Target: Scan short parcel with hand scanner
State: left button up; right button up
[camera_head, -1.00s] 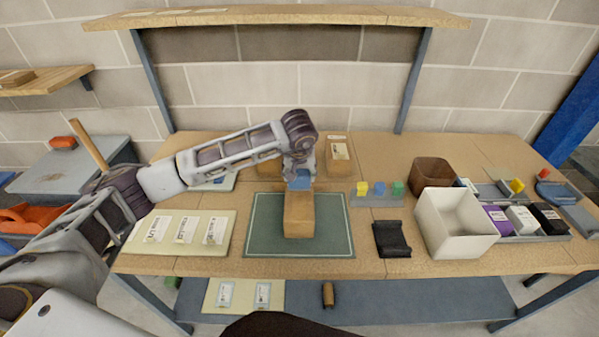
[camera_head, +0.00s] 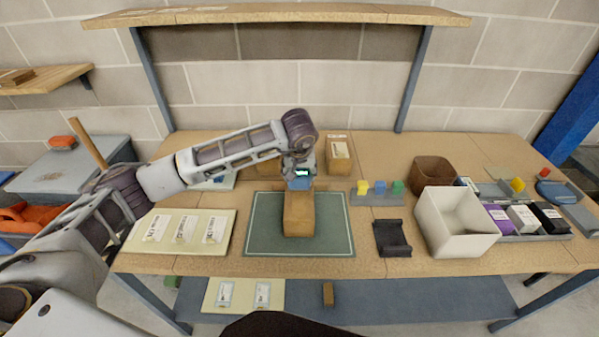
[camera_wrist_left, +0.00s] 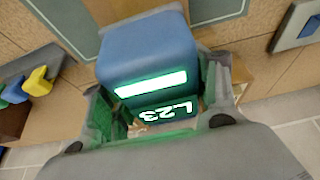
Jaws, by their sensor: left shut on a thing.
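A brown parcel (camera_head: 299,215) stands on the green mat (camera_head: 262,235) in the middle of the table. My left gripper (camera_head: 302,168) is just above and behind it, shut on the blue hand scanner (camera_head: 299,184). In the head view the scanner overlaps the parcel's top end; I cannot tell whether they touch. The scanner (camera_wrist_left: 150,45) fills the middle of the left wrist view between the fingers, with a lit green bar and a display that seems to read L23. My right gripper is not in view.
Another parcel (camera_head: 339,155) stands behind the mat. A card board with labels (camera_head: 155,250) lies left. A black cradle (camera_head: 392,238), a white bin (camera_head: 455,228), a brown bin (camera_head: 432,172) and coloured blocks (camera_head: 380,188) stand right. An overhead shelf (camera_head: 300,14) spans the back.

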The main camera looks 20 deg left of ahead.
pick_arm(q)
jog(key=shift+r+p, duration=1.25)
jog(key=shift+r, duration=2.2)
jog(key=shift+f, duration=0.1)
